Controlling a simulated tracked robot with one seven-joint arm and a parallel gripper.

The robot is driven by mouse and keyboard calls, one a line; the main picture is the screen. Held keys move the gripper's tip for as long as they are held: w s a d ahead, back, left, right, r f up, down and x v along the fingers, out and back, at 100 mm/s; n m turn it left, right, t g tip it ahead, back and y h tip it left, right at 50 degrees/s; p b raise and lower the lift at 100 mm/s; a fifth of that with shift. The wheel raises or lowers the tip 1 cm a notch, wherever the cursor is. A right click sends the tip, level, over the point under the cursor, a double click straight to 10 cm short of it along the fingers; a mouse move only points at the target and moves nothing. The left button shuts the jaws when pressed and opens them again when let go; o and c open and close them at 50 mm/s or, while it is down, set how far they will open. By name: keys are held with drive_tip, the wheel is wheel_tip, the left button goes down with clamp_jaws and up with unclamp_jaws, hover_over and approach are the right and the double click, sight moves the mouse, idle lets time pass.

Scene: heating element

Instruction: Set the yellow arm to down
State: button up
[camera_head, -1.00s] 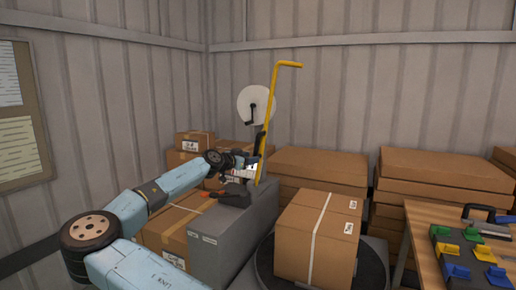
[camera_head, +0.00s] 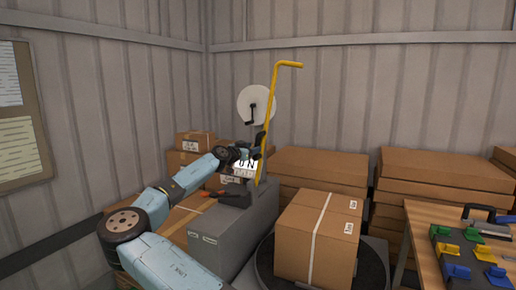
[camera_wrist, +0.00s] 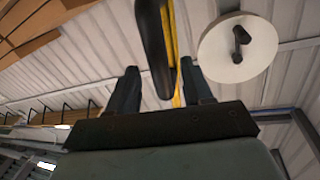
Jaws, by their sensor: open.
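The yellow arm (camera_head: 268,110) stands nearly upright on a grey machine (camera_head: 225,235), with its bent end at the top pointing right. My gripper (camera_head: 259,147) is beside the yellow arm's lower half in the head view. In the wrist view my gripper (camera_wrist: 160,72) is open, with two dark fingers apart. The yellow arm (camera_wrist: 171,45) and a long black part (camera_wrist: 153,45) show between and beyond the fingers. I cannot tell whether they touch. My gripper and wrist partly hide the yellow arm's lower part in the head view.
A white disc with a black crank (camera_head: 256,103) is behind the yellow arm. A taped carton (camera_head: 318,238) sits on a dark round platform to the right. Stacked boxes (camera_head: 320,168) line the back wall. A wooden table (camera_head: 428,265) with coloured clamps is at far right.

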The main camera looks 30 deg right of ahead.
sight(256, 158)
drive_tip(key=shift+x, duration=1.85)
clamp_jaws()
